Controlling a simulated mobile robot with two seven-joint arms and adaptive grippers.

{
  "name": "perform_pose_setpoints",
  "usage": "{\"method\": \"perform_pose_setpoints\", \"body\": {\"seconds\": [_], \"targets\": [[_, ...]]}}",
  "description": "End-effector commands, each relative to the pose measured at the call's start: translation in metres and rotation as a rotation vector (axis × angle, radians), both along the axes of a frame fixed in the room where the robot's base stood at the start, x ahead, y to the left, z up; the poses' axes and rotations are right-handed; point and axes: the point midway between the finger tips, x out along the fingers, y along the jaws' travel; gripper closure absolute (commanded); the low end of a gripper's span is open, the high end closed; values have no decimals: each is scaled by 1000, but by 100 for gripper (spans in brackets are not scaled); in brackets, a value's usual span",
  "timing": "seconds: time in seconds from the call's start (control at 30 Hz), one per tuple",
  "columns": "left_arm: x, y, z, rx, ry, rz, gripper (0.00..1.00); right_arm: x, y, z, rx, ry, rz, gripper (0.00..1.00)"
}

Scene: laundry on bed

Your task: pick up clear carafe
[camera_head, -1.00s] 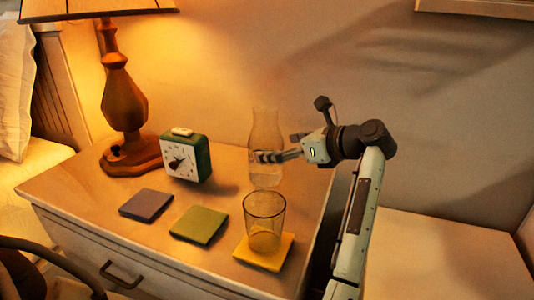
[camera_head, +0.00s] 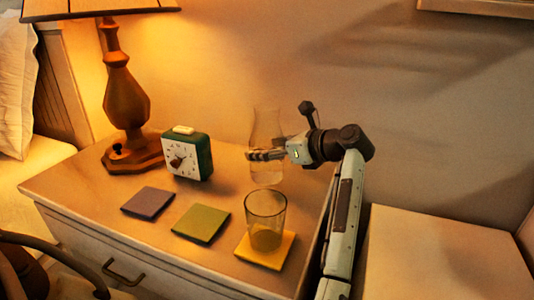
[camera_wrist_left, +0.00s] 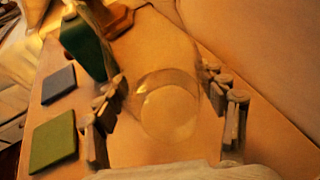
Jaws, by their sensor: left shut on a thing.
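The clear carafe (camera_head: 267,130) stands upright at the back right of the nightstand, against the wall side. My left gripper (camera_head: 262,154) comes at it from the right and is shut on its middle. In the left wrist view the see-through carafe (camera_wrist_left: 168,108) sits between the two fingers of the left gripper (camera_wrist_left: 168,102), one on each side. Its base seems to rest on the nightstand top. My right gripper is not in view.
A drinking glass (camera_head: 265,215) stands on a yellow coaster (camera_head: 264,251) in front of the carafe. Green (camera_head: 201,223) and purple (camera_head: 148,203) coasters lie to the left. A green clock (camera_head: 188,155) and a lamp (camera_head: 125,95) stand further left. The nightstand (camera_head: 75,185) ends just right of the carafe.

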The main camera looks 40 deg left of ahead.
Motion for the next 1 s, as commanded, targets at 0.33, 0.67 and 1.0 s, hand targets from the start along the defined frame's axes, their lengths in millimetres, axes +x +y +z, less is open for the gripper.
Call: {"method": "perform_pose_setpoints", "body": {"seconds": [0.33, 0.67, 1.0], "targets": [[0, 0, 3, 4, -4, -1, 89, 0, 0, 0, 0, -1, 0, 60], [0, 0, 7, 4, -5, 0, 89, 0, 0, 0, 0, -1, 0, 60], [0, 0, 31, 4, -8, 1, 89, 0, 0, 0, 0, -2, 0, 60]]}}
